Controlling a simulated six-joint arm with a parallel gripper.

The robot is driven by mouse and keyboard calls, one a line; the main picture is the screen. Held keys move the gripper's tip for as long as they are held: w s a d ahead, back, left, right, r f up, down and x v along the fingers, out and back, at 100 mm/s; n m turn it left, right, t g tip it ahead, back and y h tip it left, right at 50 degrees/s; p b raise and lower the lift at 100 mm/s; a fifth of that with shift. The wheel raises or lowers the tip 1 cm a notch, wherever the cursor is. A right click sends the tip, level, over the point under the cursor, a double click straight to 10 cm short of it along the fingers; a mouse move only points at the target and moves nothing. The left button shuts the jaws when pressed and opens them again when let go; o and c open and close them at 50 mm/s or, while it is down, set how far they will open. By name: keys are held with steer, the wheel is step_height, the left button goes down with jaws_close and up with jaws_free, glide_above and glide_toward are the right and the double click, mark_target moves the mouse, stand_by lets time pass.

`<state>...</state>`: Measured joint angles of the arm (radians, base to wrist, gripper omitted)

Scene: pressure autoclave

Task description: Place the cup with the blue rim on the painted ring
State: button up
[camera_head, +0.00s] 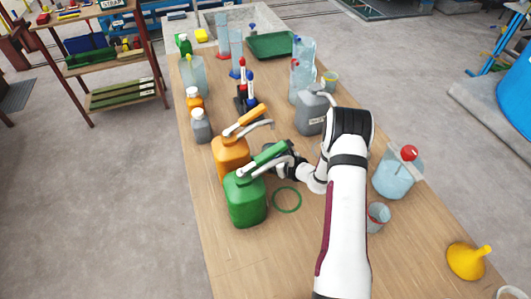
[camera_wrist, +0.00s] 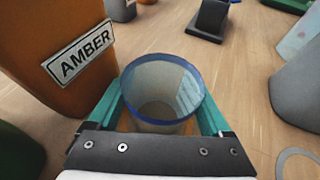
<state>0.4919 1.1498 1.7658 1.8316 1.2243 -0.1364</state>
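The clear cup with the blue rim (camera_wrist: 163,92) is upright between the two teal fingers of my gripper (camera_wrist: 163,112) in the wrist view. The fingers lie close along both its sides; I cannot tell whether they press on it. In the head view my gripper (camera_head: 283,166) is low over the table beside the orange and green jugs, and the cup is hidden there. A green painted ring (camera_head: 275,207) lies on the table, just nearer than my gripper and right of the green jug. Part of a pale grey ring (camera_wrist: 283,163) shows at the wrist view's lower right.
The orange AMBER jug (camera_head: 230,157) stands close left of my gripper, with the green jug (camera_head: 246,203) nearer. A grey jug (camera_head: 311,115) is beyond it. A red-rimmed cup (camera_head: 377,218) stands right of my arm. The wooden table is clear nearer than the green ring.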

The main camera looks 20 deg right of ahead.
steer(key=shift+o, duration=0.8)
steer(key=shift+s+r, duration=0.15)
steer(key=shift+r, duration=0.05)
steer(key=v, duration=1.1)
steer(key=shift+s+d+r, duration=0.15)
steer(key=shift+s+d, duration=0.05)
steer(key=shift+s, duration=0.05)
